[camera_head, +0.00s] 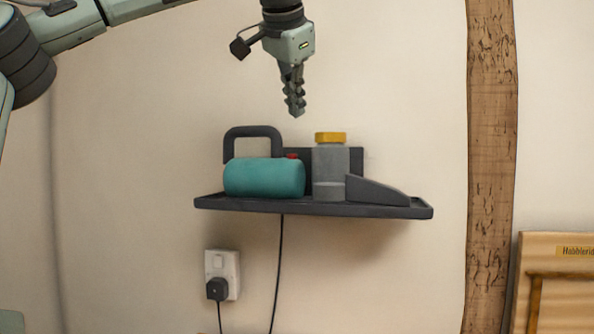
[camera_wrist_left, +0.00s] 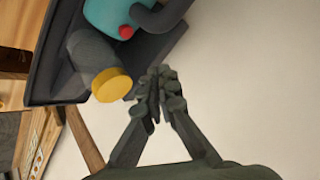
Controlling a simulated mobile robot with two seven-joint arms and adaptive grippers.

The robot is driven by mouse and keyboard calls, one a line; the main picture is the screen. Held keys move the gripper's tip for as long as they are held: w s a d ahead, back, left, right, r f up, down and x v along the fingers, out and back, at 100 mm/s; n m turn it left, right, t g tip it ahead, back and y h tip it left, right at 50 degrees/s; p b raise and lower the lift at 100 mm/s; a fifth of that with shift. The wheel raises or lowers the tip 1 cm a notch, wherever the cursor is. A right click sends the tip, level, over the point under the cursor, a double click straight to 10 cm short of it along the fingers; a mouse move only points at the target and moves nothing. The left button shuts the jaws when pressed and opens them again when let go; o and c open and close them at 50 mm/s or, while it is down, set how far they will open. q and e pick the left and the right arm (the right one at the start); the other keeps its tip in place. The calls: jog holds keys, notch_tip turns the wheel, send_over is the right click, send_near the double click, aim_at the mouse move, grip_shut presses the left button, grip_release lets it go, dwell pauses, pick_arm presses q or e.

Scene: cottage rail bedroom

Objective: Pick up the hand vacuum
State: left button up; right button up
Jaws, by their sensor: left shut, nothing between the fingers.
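The hand vacuum (camera_head: 264,177) has a teal body, a dark grey loop handle on top, a clear grey cup with a yellow cap, and a dark wedge nozzle at right. It sits on a dark wall shelf (camera_head: 413,212). My left gripper (camera_head: 296,112) points down above the vacuum, shut and empty, with a gap between its fingertips and the vacuum. In the left wrist view my shut fingertips (camera_wrist_left: 158,78) show beside the yellow cap (camera_wrist_left: 111,85), and the teal body (camera_wrist_left: 113,14) is partly cut off at the top. My right gripper is not in view.
A wall socket (camera_head: 222,275) with a black plug is below the shelf, and a dark cable (camera_head: 278,270) hangs from the shelf. A wooden post (camera_head: 492,160) stands to the right, beside a wooden panel (camera_head: 560,285). The wall above the shelf is bare.

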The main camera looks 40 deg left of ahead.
aim_at(260, 131)
pick_arm(q)
jog(key=shift+o, duration=1.2)
jog(key=shift+a, duration=0.1)
jog(key=shift+o, duration=1.1)
jog(key=shift+s+a+m, duration=0.25)
jog(key=shift+s+m, duration=0.05)
jog(key=shift+m, duration=0.2)
jog(key=o, duration=0.5)
jog(key=s+a+m, duration=0.1)
jog(key=s+m, duration=0.1)
jog(key=s+a+m+g+h, duration=0.1)
jog(key=s+m, duration=0.1)
jog(key=m, duration=0.1)
jog(key=s+a+r+m, duration=0.1)
jog(key=s+a+m, duration=0.1)
jog(key=m, duration=0.1)
jog(key=shift+a+g+h, duration=0.1)
jog(key=shift+g+h, duration=0.2)
jog(key=shift+h, duration=0.1)
jog(key=shift+o, duration=0.2)
jog(key=shift+m, duration=0.6)
jog(key=shift+x, duration=3.9)
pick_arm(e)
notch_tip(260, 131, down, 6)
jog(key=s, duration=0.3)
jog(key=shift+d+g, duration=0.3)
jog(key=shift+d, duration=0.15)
